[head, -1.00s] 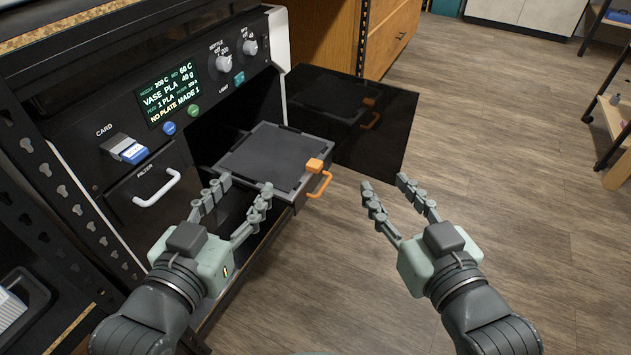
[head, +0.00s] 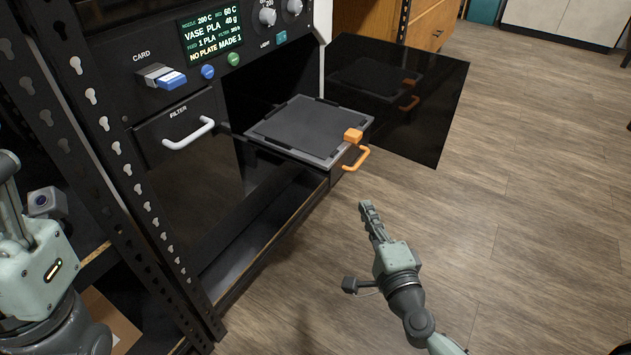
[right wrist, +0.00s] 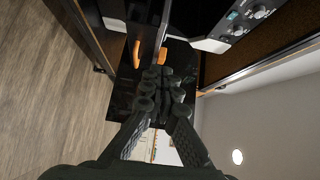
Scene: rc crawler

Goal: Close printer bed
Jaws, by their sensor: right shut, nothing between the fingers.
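The printer bed (head: 308,130) is a dark flat plate on a drawer that sticks out of the black printer's open bay. It has an orange block (head: 353,135) at its front corner and an orange handle (head: 356,160) on its front. My right gripper (head: 366,206) is shut and empty, below and in front of the handle and apart from it. In the right wrist view, its closed fingers (right wrist: 160,78) point toward the orange handle (right wrist: 137,54). My left gripper (head: 12,205) shows only partly at the left edge; its fingertips are unclear.
A dark glossy door (head: 400,95) stands open to the right of the bed. The filter drawer with a white handle (head: 188,133) is shut, left of the bay. A black perforated rack post (head: 125,170) stands at left. The wooden floor (head: 530,220) at right is clear.

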